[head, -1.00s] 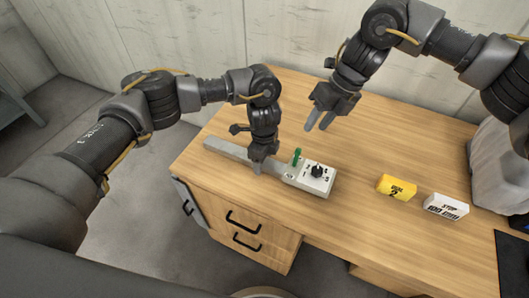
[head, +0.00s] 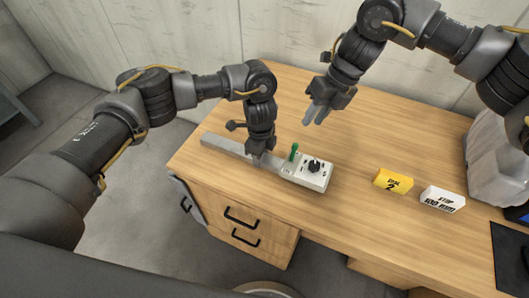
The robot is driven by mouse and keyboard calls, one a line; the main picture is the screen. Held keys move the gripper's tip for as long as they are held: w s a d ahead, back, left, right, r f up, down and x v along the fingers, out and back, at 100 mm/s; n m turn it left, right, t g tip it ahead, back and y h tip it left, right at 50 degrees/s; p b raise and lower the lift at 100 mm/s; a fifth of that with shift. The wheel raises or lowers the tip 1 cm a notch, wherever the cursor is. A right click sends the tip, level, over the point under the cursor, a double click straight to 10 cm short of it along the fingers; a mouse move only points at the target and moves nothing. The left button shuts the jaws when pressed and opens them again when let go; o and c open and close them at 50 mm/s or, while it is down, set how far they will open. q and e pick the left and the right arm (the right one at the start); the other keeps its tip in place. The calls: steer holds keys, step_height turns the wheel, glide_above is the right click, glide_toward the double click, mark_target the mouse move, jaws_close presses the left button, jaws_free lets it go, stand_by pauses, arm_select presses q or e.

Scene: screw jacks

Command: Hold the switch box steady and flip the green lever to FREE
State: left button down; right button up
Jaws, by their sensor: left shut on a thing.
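The switch box (head: 316,178) is white with a black knob on top and lies on the wooden desk. A green lever (head: 294,152) stands up near its left end. A long grey bar (head: 222,146) runs from the box toward the left. My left gripper (head: 257,162) points down and is shut on the grey bar, just left of the lever. My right gripper (head: 315,115) hangs in the air above and behind the box, with its two fingers close together and empty. Whether a small gap is left between them is hard to tell. The lever's label is too small to read.
A yellow block (head: 393,181) marked 2 and a white block (head: 442,199) with black print lie on the desk to the right of the box. A grey-white bulky object (head: 496,160) and a dark mat (head: 512,262) are at the far right. The desk (head: 400,140) behind the blocks is clear.

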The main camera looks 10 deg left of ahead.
steer(key=shift+w+a+r, duration=0.1)
steer(key=shift+a+r, duration=0.2)
steer(key=shift+r, duration=0.25)
steer(key=shift+c, duration=1.3)
steer(key=shift+a+n+t+h, duration=0.15)
steer(key=shift+n+t+h, duration=0.15)
steer(key=shift+h, duration=0.2)
steer(key=shift+c, duration=1.1)
steer(key=w+f+n+h, duration=0.1)
steer(key=n, duration=0.1)
steer(key=w+a+f+n+h, duration=0.1)
steer(key=n, duration=0.1)
steer(key=shift+t, duration=0.4)
jaws_close()
steer(key=w+n, duration=0.1)
steer(key=n, duration=0.6)
steer(key=w+n, duration=0.1)
steer(key=n, duration=0.6)
steer(key=w+n+g, duration=0.1)
steer(key=n, duration=0.6)
steer(key=shift+w+d+f+h, duration=0.1)
steer(key=shift+f+h, duration=0.2)
